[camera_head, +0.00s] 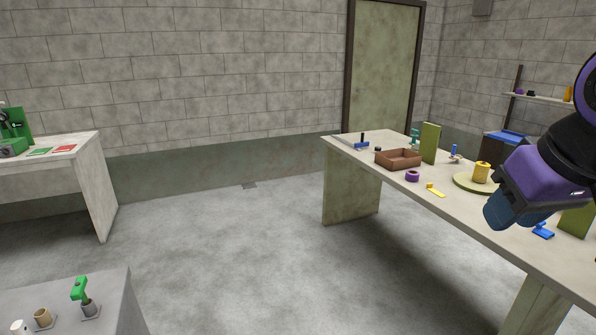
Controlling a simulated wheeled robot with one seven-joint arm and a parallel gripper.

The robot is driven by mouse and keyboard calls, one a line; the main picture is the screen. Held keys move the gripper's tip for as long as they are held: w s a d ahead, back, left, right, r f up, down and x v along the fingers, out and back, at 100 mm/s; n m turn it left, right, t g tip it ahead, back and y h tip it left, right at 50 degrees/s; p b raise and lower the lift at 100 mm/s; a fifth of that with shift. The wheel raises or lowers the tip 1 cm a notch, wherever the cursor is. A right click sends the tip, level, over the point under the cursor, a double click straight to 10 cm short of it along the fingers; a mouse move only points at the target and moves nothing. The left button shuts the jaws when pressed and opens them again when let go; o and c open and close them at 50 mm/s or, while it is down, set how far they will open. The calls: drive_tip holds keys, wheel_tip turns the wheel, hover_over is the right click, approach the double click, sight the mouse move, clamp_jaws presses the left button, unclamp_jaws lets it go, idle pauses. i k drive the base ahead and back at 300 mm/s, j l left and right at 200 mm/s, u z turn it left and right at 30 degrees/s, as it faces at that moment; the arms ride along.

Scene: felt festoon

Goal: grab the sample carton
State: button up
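I cannot tell for sure which thing is the sample carton. An upright olive-green box-like block (431,143) stands on the long table (455,208) at the right, beside a low brown open-topped box (398,158). A second olive-green upright piece (577,221) shows at the right, partly hidden by my arm. My gripper (497,215), purple with dark blue fingers, hangs in front of the long table's right part. It appears apart from these things. Its finger gap is not clear from this side.
On the long table are a yellow cylinder (481,172) on a round board, a purple ring (412,176) and a blue piece (543,231). A bench with green items (12,130) stands left, a grey stand (122,300) front left. The floor (230,240) between is clear.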

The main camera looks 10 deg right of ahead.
sight(398, 159)
drive_tip(key=i, duration=1.85)
drive_tip(key=i+z, duration=0.2)
drive_tip(key=i, duration=0.25)
drive_tip(key=i+j+z, duration=0.15)
drive_tip(key=i, duration=0.25)
drive_tip(key=i+j+z, duration=0.2)
drive_tip(key=i, duration=0.2)
drive_tip(key=i+j+z, duration=0.2)
drive_tip(key=i, duration=0.25)
